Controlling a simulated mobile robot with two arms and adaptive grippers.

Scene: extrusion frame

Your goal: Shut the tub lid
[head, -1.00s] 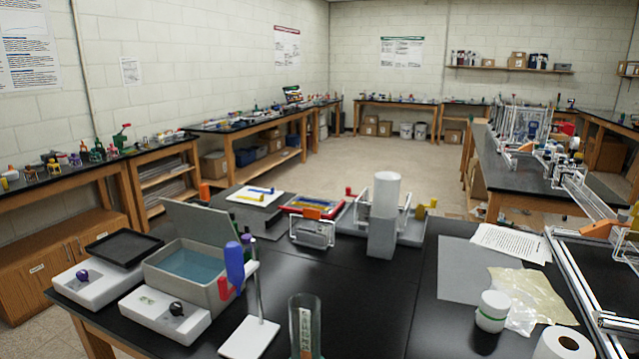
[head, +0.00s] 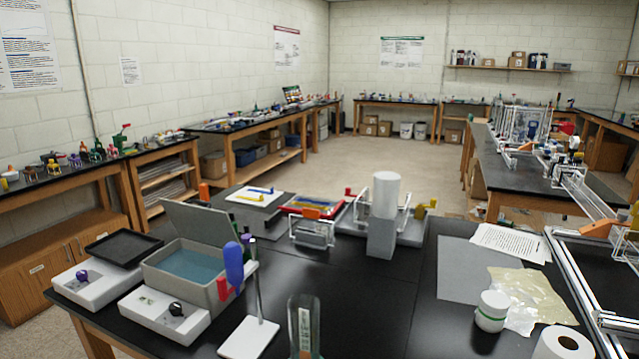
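The grey tub (head: 190,275) stands at the left of the black bench and holds blue-green liquid. Its grey lid (head: 200,222) is open, raised and tilted up along the far side of the tub. Neither of my grippers shows in the head view.
Two white boxes with knobs, one with a purple knob (head: 81,275) and one with a black knob (head: 176,309), stand beside the tub. A stand with a blue and red clamp (head: 233,263) is close at its right. A glass cylinder (head: 304,325) stands near the front. The bench middle is clear.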

